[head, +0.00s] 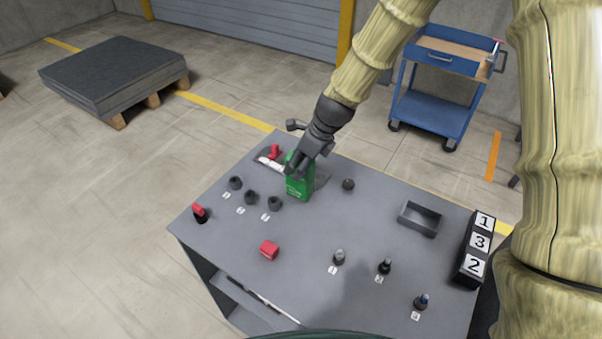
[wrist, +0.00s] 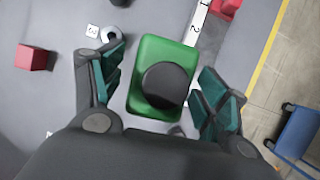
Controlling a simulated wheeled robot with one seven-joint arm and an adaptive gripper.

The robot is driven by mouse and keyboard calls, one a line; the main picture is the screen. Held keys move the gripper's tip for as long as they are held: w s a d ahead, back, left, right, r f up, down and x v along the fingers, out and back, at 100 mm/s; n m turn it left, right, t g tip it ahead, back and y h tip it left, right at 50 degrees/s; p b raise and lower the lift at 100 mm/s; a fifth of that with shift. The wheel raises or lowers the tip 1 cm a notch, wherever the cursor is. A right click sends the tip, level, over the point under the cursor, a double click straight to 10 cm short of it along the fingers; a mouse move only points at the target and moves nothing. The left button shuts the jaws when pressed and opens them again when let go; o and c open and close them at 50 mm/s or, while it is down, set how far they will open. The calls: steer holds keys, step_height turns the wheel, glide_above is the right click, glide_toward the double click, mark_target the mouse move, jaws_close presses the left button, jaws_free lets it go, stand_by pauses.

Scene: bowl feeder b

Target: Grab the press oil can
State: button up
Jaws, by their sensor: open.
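The press oil can is a green can (head: 299,186) with white lettering, standing upright on the grey table near its back left edge. In the wrist view the green can (wrist: 163,57) is seen from above with a round black top. My gripper (head: 297,165) is over the can, and its fingers hide the can's top in the head view. In the wrist view my gripper (wrist: 164,92) is open, with one finger on each side of the can. A gap shows between the can and each finger.
A red block (head: 269,250), a grey tray (head: 402,222) and a numbered black rack (head: 462,268) stand farther off. The table's middle is mostly clear.

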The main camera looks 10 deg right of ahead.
steer(key=shift+w+a+f, duration=0.15)
steer(key=shift+f, duration=0.3)
jaws_close()
